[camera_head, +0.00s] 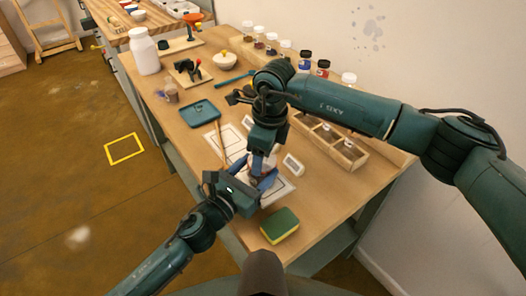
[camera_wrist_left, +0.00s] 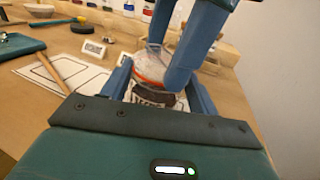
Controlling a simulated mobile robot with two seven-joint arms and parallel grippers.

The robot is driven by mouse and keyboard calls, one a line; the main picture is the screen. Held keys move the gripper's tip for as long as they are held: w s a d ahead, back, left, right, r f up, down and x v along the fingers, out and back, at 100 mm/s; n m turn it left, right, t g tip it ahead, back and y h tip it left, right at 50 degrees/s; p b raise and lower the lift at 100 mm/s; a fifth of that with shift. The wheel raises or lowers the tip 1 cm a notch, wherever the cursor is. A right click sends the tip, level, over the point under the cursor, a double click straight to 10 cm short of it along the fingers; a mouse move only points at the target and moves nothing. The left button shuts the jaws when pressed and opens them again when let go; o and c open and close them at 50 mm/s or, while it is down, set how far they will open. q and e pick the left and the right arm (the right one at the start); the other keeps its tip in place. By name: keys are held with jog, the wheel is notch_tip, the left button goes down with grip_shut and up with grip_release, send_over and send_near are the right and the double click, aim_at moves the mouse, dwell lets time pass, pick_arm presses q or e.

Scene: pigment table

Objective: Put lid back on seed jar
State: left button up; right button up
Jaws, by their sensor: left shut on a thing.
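The seed jar (camera_head: 263,169) stands on the white sheet near the front of the table. In the left wrist view, the clear glass jar (camera_wrist_left: 150,94) shows an orange ring and dark contents. My left gripper (camera_head: 260,181) is shut around the jar from the front left, one finger on each side. My right gripper (camera_head: 265,155) points down from above, its blue fingers (camera_wrist_left: 185,50) at the jar's top. Clear glass shows above the orange ring behind these fingers. I cannot tell whether it is a lid held by the right gripper, because the fingers hide much of it.
A green and yellow sponge (camera_head: 280,226) lies close in front. A blue-green tray (camera_head: 200,113) and a brush (camera_head: 220,141) lie left of the jar. A small white label (camera_head: 293,164) and a wooden compartment box (camera_head: 330,140) are to the right. Several pigment jars line the back.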

pick_arm(q)
jog(key=shift+s+d, duration=0.15)
pick_arm(e)
jog(key=shift+d+f, duration=0.2)
jog(key=shift+f, duration=0.25)
jog(key=shift+r, duration=0.25)
pick_arm(q)
jog(key=shift+w, duration=0.2)
pick_arm(e)
jog(key=shift+a+r, duration=0.15)
jog(key=shift+r, duration=0.3)
jog(key=shift+f, duration=0.35)
dwell(0.3)
pick_arm(q)
jog(key=shift+s, duration=0.15)
pick_arm(e)
jog(key=shift+f, duration=0.55)
jog(key=o, duration=0.7)
jog(key=shift+o, duration=0.6)
jog(key=shift+r, duration=0.1)
